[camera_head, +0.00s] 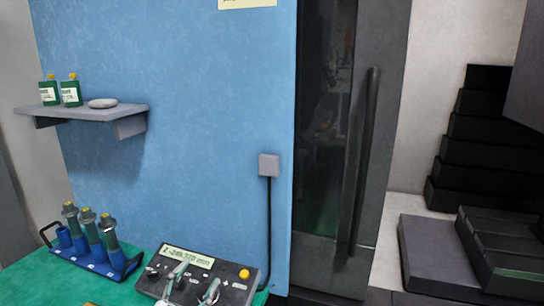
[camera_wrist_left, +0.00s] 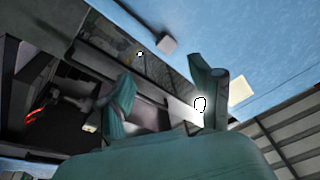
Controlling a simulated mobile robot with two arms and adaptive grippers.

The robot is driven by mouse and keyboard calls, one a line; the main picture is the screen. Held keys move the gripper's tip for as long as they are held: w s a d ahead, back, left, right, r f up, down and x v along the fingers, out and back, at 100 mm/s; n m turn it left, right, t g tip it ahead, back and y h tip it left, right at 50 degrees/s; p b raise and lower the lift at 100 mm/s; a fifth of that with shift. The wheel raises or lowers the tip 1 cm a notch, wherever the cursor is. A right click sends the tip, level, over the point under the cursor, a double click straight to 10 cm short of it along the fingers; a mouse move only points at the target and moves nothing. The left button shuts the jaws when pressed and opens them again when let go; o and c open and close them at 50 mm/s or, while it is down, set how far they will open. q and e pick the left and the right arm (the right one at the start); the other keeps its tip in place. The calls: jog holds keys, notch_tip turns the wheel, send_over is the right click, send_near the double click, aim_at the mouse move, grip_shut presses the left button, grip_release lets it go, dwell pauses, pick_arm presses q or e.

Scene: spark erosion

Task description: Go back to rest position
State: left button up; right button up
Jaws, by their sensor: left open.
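My left gripper (camera_wrist_left: 161,72) shows in the left wrist view as two green fingers, spread apart with nothing between them. Past the fingers are a dark door or window panel and the blue wall, seen at a steep tilt. My right gripper is in neither view.
On the green table (camera_head: 38,277) at lower left, a blue rack (camera_head: 90,262) holds several yellow-topped tools. A wall shelf (camera_head: 80,112) holds two green bottles. Black steps (camera_head: 480,145) stand right of the dark door (camera_head: 375,150).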

pick_arm(q)
jog(key=s+a+f+n+g+y, duration=0.3)
jog(key=s+a+f+n+y, duration=0.1)
jog(key=f, duration=0.3)
jog(key=s+a+f+n+g+y, duration=0.3)
jog(key=s+f+n+y, duration=0.15)
jog(key=f, duration=0.25)
jog(key=s+f+g, duration=0.1)
jog(key=s+f, duration=0.1)
jog(key=s, duration=0.1)
jog(key=s+f+g, duration=0.2)
jog(key=s, duration=0.1)
jog(key=s+f+g, duration=0.2)
jog(key=s, duration=0.1)
jog(key=shift+s+f+n, duration=0.25)
jog(key=shift+s+f, duration=0.1)
jog(key=s+d+f+g+h, duration=0.1)
jog(key=s+f+g, duration=0.1)
jog(key=s, duration=0.3)
jog(key=s+d+f+g, duration=0.1)
jog(key=s+g, duration=0.2)
jog(key=s, duration=0.2)
notch_tip(320, 180, down, 25)
jog(key=s+a+f+m+g, duration=0.1)
jog(key=s+a+f+g, duration=0.1)
jog(key=s+f, duration=1.6)
jog(key=shift+a+f+b, duration=0.15)
jog(key=shift+a+b, duration=0.25)
jog(key=shift+a, duration=0.25)
